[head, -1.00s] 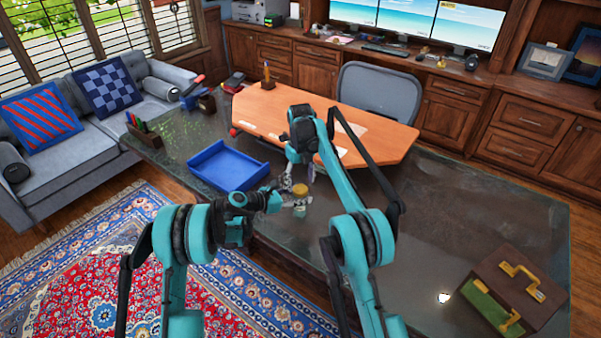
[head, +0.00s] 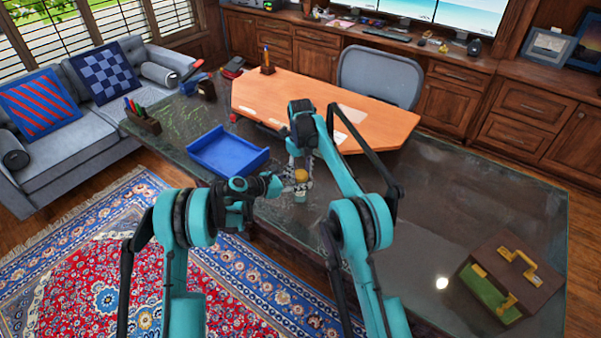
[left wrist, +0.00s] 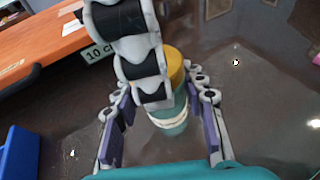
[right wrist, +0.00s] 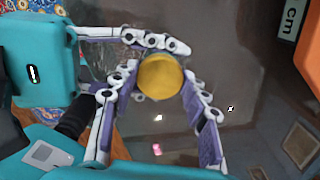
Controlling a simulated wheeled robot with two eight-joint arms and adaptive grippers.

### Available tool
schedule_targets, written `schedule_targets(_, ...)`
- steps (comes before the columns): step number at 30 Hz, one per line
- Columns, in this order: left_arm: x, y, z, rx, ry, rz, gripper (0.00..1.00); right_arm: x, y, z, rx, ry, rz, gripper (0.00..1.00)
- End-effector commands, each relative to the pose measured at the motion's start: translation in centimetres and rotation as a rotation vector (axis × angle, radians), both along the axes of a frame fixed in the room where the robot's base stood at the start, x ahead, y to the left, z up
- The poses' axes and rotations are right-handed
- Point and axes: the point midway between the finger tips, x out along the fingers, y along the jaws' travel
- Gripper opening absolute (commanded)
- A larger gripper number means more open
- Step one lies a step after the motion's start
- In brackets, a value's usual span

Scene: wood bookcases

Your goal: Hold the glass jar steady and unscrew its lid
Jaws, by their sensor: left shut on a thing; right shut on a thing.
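The glass jar (head: 300,196) stands upright over the dark glass-topped table, with a yellow lid (head: 301,176) on top. Its clear body with a pale band shows in the left wrist view (left wrist: 172,122). My left gripper (head: 284,188) comes from the left and is shut on the jar body, one finger on each side. My right gripper (head: 301,170) comes from above and is shut on the lid, which shows between its fingers in the right wrist view (right wrist: 160,76). My right fingers cover part of the lid in the left wrist view.
A blue tray (head: 228,153) lies left of the jar. An orange-brown wooden desktop (head: 375,125) is behind it. A pen holder (head: 142,121) stands at the far left and a brown case (head: 525,268) at the right. The table between jar and case is clear.

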Motion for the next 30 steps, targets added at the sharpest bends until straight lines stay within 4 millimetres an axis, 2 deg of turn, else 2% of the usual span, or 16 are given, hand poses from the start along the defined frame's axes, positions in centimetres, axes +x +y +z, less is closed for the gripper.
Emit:
schedule_targets(7, 0.0, 0.0, 0.0, 0.0, 0.0, 0.0, 0.0, 0.0, 0.0, 0.0, -0.001, -0.001, 0.253, 0.1)
schedule_targets(15, 0.0, 0.0, 0.0, 0.0, 0.0, 0.0, 0.0, 0.0, 0.0, 0.0, -0.001, -0.001, 0.268, 0.1)
schedule_targets(16, 0.0, 0.0, 0.0, 0.0, 0.0, 0.0, 0.0, 0.0, 0.0, 0.0, -0.001, -0.001, 0.267, 0.5)
schedule_targets(18, 0.0, 0.0, 0.0, 0.0, 0.0, 0.0, 0.0, 0.0, 0.0, 0.0, -0.001, -0.001, 0.267, 0.65)
schedule_targets(26, 0.0, 0.0, 0.0, 0.0, 0.0, 0.0, 0.0, 0.0, 0.0, 0.0, -0.001, -0.001, 0.266, 0.65)
schedule_targets(30, 0.0, 0.0, 0.0, 0.0, 0.0, 0.0, 0.0, 0.0, 0.0, 1.1, -0.001, -0.001, 0.266, 0.65)
